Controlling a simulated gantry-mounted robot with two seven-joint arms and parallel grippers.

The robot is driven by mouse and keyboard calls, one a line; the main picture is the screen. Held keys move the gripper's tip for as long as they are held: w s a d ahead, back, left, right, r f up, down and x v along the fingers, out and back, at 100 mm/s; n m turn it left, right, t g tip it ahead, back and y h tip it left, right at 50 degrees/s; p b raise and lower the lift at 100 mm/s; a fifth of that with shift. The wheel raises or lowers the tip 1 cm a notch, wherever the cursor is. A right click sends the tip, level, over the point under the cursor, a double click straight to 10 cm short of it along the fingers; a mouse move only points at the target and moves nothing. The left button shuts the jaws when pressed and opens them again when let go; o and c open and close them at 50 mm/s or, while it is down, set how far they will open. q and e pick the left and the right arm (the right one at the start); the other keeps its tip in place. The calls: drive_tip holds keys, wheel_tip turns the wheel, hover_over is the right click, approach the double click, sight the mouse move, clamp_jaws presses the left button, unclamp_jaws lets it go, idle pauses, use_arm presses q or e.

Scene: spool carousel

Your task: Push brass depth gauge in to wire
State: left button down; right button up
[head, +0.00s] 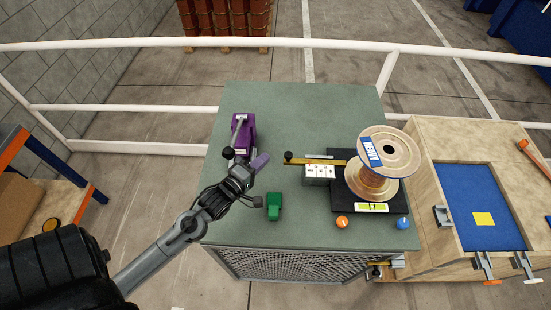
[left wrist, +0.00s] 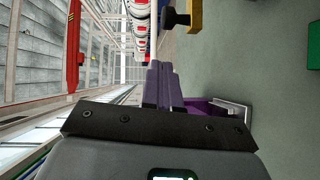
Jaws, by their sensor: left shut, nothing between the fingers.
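The brass depth gauge (head: 328,162) is a flat brass bar with a black knob (head: 288,156) on its left end. It runs past a white-labelled block (head: 319,172) toward the copper wire (head: 372,186) on the spool. Whether its inner end touches the wire is hidden. My left gripper (head: 262,161) is shut and empty, its purple fingers a little left of the knob and apart from it. In the left wrist view the shut fingers (left wrist: 164,85) point up, with the gauge's knob (left wrist: 176,18) and brass bar (left wrist: 194,16) beyond them. My right gripper is not in view.
A purple device (head: 243,135) stands just behind my left gripper. A green block (head: 274,206) sits in front on the grey-green bench (head: 300,105). Orange (head: 342,222) and blue (head: 403,223) knobs lie near the spool's black base. A wooden cabinet (head: 460,140) stands at the right.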

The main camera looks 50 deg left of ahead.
use_arm(q)
drive_tip(key=shift+w+d+f+p, duration=0.1)
drive_tip(key=shift+w+d, duration=0.3)
drive_tip(key=shift+w, duration=0.25)
drive_tip(key=shift+w+d+f+p, duration=0.15)
drive_tip(key=shift+w+d, duration=0.2)
drive_tip(key=shift+w, duration=0.25)
drive_tip(key=shift+w+d+f+p, duration=0.1)
drive_tip(key=shift+w+d, duration=0.3)
drive_tip(key=shift+w, duration=0.25)
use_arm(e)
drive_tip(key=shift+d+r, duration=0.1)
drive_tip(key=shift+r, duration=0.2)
